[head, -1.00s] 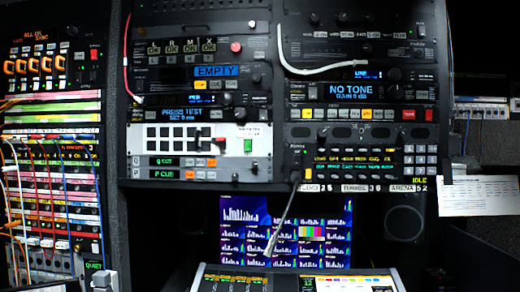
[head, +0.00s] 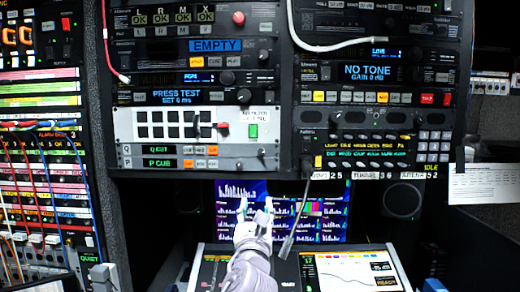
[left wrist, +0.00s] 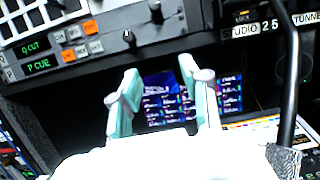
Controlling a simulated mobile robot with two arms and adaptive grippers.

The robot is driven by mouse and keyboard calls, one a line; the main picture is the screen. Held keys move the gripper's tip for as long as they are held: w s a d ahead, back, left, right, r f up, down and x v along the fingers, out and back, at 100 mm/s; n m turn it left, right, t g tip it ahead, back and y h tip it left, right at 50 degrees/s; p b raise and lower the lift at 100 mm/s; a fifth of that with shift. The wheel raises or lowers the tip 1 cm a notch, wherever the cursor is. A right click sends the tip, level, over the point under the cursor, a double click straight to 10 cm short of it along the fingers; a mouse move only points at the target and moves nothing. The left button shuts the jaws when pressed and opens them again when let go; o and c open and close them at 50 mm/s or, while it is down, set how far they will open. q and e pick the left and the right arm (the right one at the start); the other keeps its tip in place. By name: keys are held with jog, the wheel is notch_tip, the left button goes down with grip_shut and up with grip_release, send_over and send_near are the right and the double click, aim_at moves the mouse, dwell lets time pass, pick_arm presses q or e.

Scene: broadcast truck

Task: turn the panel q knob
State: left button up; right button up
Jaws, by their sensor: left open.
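My left gripper (head: 256,205) is open and empty, below the Q row and in front of the monitor. Its pale green finger pads show in the left wrist view (left wrist: 158,70), below both knobs. My right gripper is out of view.
The monitor (head: 327,228) stands behind, and a console (head: 325,262) with lit screens lies below. Rack units with buttons surround the Q and P rows.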

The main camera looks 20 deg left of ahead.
aim_at(261, 153)
pick_arm(q)
notch_tip(261, 153, up, 6)
jog(key=m+t, duration=0.1)
jog(key=m, duration=0.1)
jog(key=p+x, duration=0.1)
jog(key=x, duration=0.3)
jog(key=p+x, duration=0.2)
jog(key=x, duration=0.1)
jog(key=p+x, duration=0.2)
jog(key=x, duration=0.2)
jog(key=shift+w+d, duration=0.25)
jog(key=shift+w, duration=0.15)
jog(key=shift+w+a+r, duration=0.1)
jog(key=shift+w+a, duration=0.05)
jog(key=shift+w, duration=0.45)
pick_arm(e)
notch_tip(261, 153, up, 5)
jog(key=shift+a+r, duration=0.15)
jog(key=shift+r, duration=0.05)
pick_arm(q)
grip_shut()
